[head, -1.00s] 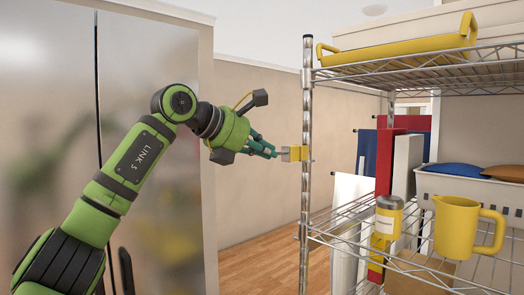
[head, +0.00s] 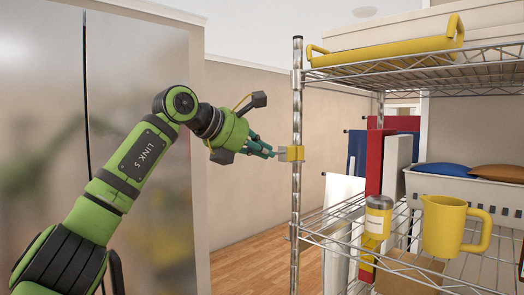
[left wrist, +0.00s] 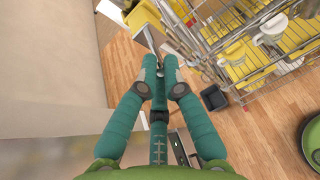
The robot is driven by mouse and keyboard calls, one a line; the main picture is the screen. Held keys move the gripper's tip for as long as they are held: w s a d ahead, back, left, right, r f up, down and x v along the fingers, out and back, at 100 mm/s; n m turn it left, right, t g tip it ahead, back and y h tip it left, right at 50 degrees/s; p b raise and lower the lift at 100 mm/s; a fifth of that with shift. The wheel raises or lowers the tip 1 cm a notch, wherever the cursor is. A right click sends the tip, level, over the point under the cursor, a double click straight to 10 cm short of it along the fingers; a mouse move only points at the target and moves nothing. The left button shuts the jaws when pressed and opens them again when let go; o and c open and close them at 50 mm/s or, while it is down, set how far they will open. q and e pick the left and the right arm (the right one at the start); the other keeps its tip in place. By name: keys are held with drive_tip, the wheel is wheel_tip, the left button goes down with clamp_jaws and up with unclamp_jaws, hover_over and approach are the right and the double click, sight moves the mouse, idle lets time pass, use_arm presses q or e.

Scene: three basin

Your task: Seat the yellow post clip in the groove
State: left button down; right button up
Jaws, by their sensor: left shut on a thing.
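A small grey tab (head: 281,155) sticks out from the clip's left side. My left gripper (head: 271,151) comes in from the left, with its teal fingers closed on the clip by this tab. In the left wrist view the fingertips (left wrist: 160,68) are together on a grey metal piece. I cannot make out the groove or whether the clip sits in it. My right gripper is not in view.
The wire rack's upper shelf holds a yellow tray (head: 390,48). A tall grey cabinet (head: 135,60) stands left, behind my arm.

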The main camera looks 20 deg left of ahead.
use_arm(q)
drive_tip(key=c, duration=1.3)
unclamp_jaws()
drive_tip(key=shift+a, duration=0.1)
drive_tip(key=v, duration=1.2)
